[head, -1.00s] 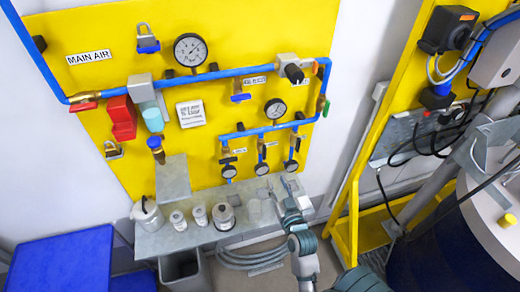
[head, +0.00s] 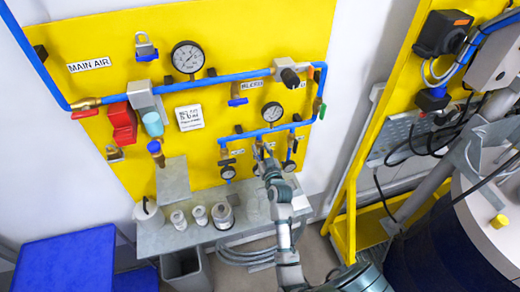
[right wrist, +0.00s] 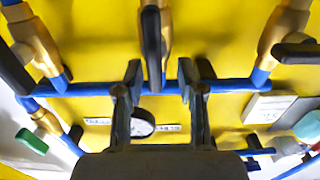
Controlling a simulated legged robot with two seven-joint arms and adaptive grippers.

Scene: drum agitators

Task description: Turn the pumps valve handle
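Several brass valves with dark handles hang from the lower blue pipe (head: 262,131) on the yellow panel. The small labels beside them are too blurred to tell which says pumps. My right gripper (head: 263,156) is at the middle valve and hides most of it in the head view. In the right wrist view my right gripper (right wrist: 160,95) is open, its two fingers apart. The middle valve's black handle (right wrist: 152,45) appears in line with the gap, ahead of the fingertips; contact cannot be told. My left gripper is not in view.
A grey shelf (head: 170,240) with several metal containers is below. A yellow frame (head: 345,190) and a dark drum (head: 460,255) stand to the right.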

